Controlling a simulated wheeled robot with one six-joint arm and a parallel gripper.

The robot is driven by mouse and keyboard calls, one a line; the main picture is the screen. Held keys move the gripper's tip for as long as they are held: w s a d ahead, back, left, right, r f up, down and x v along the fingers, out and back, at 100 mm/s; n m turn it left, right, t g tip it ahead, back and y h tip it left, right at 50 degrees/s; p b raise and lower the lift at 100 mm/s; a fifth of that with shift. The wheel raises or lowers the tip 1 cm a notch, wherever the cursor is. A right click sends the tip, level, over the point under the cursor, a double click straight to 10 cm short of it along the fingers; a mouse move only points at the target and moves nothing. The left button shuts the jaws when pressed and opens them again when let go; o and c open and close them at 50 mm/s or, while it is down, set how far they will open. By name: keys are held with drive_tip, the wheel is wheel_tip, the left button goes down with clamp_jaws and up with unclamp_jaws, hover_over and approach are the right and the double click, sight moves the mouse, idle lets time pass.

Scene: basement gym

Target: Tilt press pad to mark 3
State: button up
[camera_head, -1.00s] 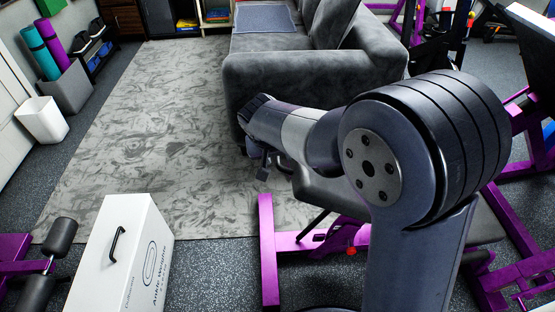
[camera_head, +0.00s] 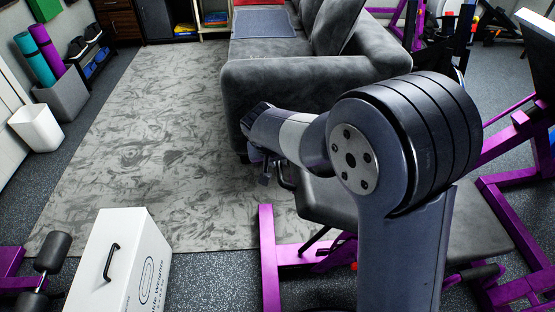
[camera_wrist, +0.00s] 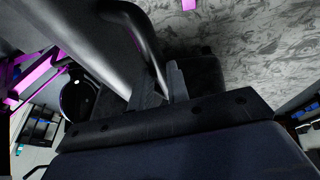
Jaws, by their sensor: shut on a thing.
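The press pad (camera_head: 328,203) is a dark padded board on a purple-framed bench, in front of the sofa. A thin black curved handle (camera_head: 288,180) stands at its far left edge. My gripper (camera_head: 268,172) is at this handle, partly hidden behind my own arm. In the wrist view, my gripper (camera_wrist: 158,84) has its fingers together on the end of a black curved bar (camera_wrist: 148,45), which looks like the same handle. The pad (camera_wrist: 75,38) fills the upper left there. No numbered marks can be made out in either view.
A grey sofa (camera_head: 290,88) stands close beyond my gripper. Purple bench legs (camera_head: 268,255) are below it. A white box (camera_head: 118,262) is on the floor at lower left. The grey rug (camera_head: 150,130) is clear.

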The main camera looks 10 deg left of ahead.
clamp_jaws()
drive_tip(key=shift+d+r, duration=0.2)
drive_tip(key=shift+r, duration=0.15)
drive_tip(key=d+r+p, duration=0.2)
drive_tip(key=w+d+r+p, duration=0.1)
drive_tip(key=d+r+p, duration=0.1)
drive_tip(key=r, duration=0.1)
drive_tip(key=d+r+p, duration=0.2)
drive_tip(key=shift+w+d+r, duration=0.2)
drive_tip(key=shift+w, duration=0.1)
drive_tip(key=shift+f, duration=0.1)
drive_tip(key=o, duration=0.6)
unclamp_jaws()
drive_tip(key=shift+w+d, duration=0.1)
drive_tip(key=shift+c, duration=0.2)
drive_tip(key=shift+o, duration=1.1)
